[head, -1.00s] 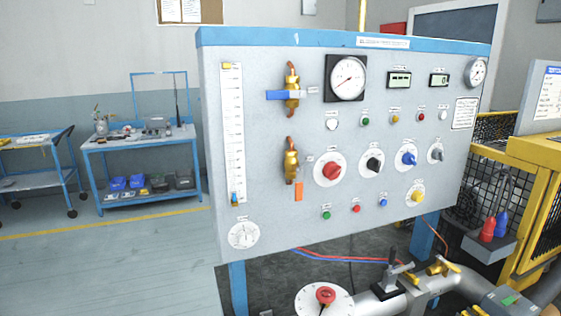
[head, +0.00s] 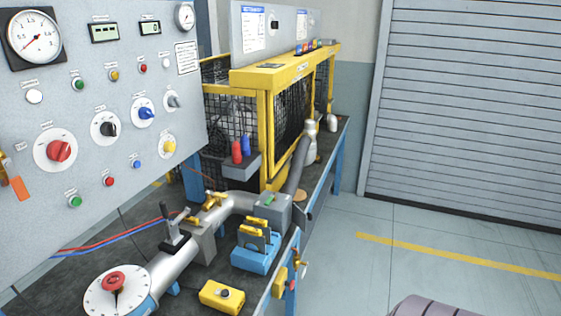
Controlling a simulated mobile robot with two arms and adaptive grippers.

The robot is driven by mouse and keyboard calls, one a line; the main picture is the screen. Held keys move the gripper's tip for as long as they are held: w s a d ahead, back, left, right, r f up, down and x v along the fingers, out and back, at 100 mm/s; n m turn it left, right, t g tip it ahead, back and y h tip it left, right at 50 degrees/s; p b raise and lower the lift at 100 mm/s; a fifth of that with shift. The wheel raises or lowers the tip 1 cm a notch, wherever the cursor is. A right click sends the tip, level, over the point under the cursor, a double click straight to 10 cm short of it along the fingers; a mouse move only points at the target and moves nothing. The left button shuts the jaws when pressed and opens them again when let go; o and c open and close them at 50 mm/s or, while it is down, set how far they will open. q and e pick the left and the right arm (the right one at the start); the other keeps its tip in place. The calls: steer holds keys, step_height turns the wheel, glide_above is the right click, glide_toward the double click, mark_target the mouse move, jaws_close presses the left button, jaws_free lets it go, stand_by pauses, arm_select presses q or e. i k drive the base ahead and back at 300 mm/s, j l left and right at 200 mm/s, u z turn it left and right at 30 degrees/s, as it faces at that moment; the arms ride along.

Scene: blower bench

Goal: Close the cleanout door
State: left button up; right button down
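I cannot make out for certain which part is the cleanout door. A grey pipe (head: 172,266) runs along the dark bench, with a grey box-shaped fitting (head: 203,243) and brass-yellow handles (head: 213,200) on it. Further along, a grey box (head: 272,210) with a green mark on top sits in the line. Whether any door on these parts stands open or shut is too small to tell. Neither of my grippers shows in the head view.
A grey control panel (head: 90,130) stands at left. A yellow mesh cage (head: 265,140) is behind the pipe. A blue block (head: 257,250), a yellow button box (head: 222,296) and a red knob on a white dial (head: 113,283) are in front. Floor (head: 450,215) at right is open before a roller shutter (head: 470,100).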

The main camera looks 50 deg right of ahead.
mark_target(299, 217)
steer(key=i+l, duration=0.1)
steer(key=l, duration=0.7)
steer(key=i+l, duration=0.15)
steer(key=l, duration=0.6)
steer(key=i+l+u, duration=0.1)
steer(key=l, duration=0.7)
steer(key=i+l, duration=0.1)
steer(key=l, duration=0.7)
steer(key=i+l, duration=0.1)
steer(key=l, duration=0.7)
steer(key=u, duration=0.05)
